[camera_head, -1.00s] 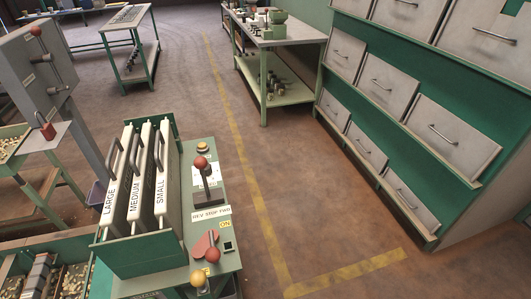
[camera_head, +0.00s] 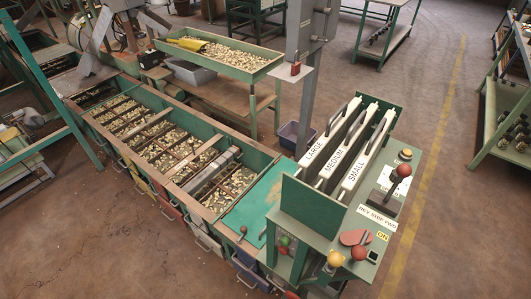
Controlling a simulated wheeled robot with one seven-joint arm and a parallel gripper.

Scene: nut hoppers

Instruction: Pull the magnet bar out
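No part of my gripper is in view. A long green trough (camera_head: 202,220) holding nuts in compartments runs from the upper left to the centre. A grey metal bar-like piece (camera_head: 213,167) lies across the trough near its right part; I cannot tell for sure whether it is the magnet bar. Three white upright panels with handles stand side by side in a green rack, marked LARGE (camera_head: 315,149), MEDIUM (camera_head: 335,160) and SMALL (camera_head: 356,171).
A control panel (camera_head: 377,215) with red and yellow knobs is right of the rack. A raised tray of nuts (camera_head: 232,51) stands behind the trough, near a grey post (camera_head: 311,95). Open floor (camera_head: 70,225) lies at the front left.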

